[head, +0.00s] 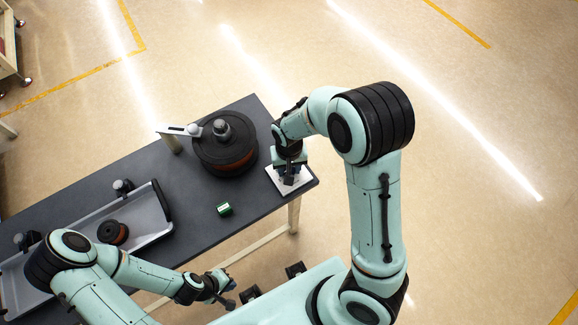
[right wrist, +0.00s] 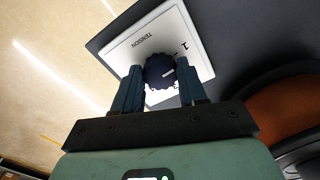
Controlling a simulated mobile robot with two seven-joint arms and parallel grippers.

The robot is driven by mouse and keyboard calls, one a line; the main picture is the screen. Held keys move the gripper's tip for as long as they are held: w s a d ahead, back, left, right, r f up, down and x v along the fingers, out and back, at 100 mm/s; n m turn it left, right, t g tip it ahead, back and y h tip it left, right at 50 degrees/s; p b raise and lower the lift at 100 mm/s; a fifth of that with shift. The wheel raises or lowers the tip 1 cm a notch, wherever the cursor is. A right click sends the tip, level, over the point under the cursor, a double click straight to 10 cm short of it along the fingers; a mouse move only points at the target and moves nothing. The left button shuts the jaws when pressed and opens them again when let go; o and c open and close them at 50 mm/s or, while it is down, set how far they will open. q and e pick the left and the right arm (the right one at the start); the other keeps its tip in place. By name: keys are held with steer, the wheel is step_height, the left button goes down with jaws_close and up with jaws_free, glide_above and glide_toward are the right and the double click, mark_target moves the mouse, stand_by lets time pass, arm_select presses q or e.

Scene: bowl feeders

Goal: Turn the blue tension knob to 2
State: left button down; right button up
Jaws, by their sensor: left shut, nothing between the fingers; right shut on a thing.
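A white plate (right wrist: 124,50) with the word TENSION and a digit 1 lies on the table's right end; its edge shows in the head view (head: 302,179). The dark blue tension knob (right wrist: 157,68) stands on it. A short white line on the knob lies toward its right side in the right wrist view; which number it marks cannot be told. The digit 2 is not visible. My right gripper (right wrist: 160,88) is shut on the knob, one finger on each side; it hides the knob in the head view (head: 289,178). My left gripper (head: 226,289) is shut and empty, off the table's front edge.
A black round bowl feeder (head: 224,150) stands left of the plate, with a light arm (head: 180,131) beside it. A small green box (head: 225,209) lies on the dark table. A grey tray (head: 148,208) holding a dark spool (head: 112,232) is farther left.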

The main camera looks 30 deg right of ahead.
steer(key=m, duration=0.4)
arm_select(q)
steer(key=shift+w+r+p, duration=0.8)
steer(key=shift+w+r, duration=0.1)
steer(key=shift+r, duration=0.25)
arm_select(e)
steer(key=shift+a+m, duration=0.1)
steer(key=shift+m, duration=2.2)
steer(key=o, duration=1.1)
steer(key=shift+c, duration=0.2)
steer(key=shift+w, duration=0.1)
